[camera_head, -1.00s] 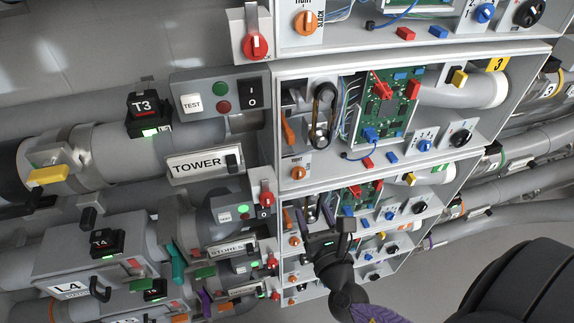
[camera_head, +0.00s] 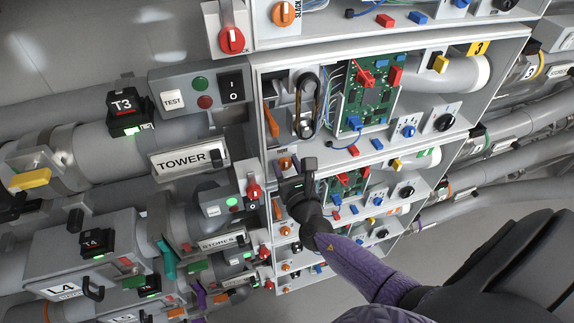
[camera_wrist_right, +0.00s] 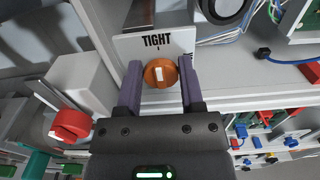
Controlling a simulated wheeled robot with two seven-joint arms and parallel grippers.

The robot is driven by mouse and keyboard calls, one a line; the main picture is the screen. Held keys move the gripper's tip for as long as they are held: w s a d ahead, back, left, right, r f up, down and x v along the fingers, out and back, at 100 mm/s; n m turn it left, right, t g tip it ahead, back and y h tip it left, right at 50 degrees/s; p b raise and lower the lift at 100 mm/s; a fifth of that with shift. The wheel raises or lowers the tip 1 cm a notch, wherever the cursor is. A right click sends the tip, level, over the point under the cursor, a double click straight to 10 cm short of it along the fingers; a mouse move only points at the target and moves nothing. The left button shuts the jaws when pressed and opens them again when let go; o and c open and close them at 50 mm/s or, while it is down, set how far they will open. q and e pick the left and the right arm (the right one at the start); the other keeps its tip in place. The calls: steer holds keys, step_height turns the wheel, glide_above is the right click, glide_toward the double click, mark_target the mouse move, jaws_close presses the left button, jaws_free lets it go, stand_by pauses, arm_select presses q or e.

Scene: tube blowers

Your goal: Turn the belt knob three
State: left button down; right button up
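The belt knob of box three is a round orange knob with a white mark on a pale plate. In the head view the knob (camera_head: 284,163) sits low at the left of the box labelled 3, partly covered by my right gripper (camera_head: 296,172). In the right wrist view the orange knob (camera_wrist_right: 160,74) lies between the two purple fingers of the right gripper (camera_wrist_right: 161,82), below the word TIGHT. The fingers are open on either side, with a gap visible at each side. My left gripper is not in view.
A red knob (camera_wrist_right: 71,122) juts out left of the gripper; it also shows in the head view (camera_head: 253,191). The belt loop (camera_head: 305,103) and green circuit board (camera_head: 366,97) are in box three, above the gripper. Another box lies below. Open floor is at lower right.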

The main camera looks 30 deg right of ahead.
jaws_close()
steer(key=m+b, duration=0.2)
steer(key=shift+d+f+m, duration=0.1)
steer(key=shift+f+m, duration=0.1)
steer(key=shift+m, duration=0.2)
steer(key=m+b, duration=0.1)
steer(key=m, duration=0.1)
steer(key=m+b, duration=0.1)
steer(key=m, duration=0.1)
steer(key=shift+s+d+f+m+b, duration=0.1)
steer(key=shift+d+m+b, duration=0.1)
steer(key=shift+m+b, duration=0.15)
steer(key=m+b, duration=0.2)
steer(key=m, duration=0.3)
steer(key=shift+d+f, duration=0.15)
steer(key=shift+f+m+b, duration=0.15)
steer(key=shift+m+b, duration=0.55)
steer(key=shift+m, duration=1.95)
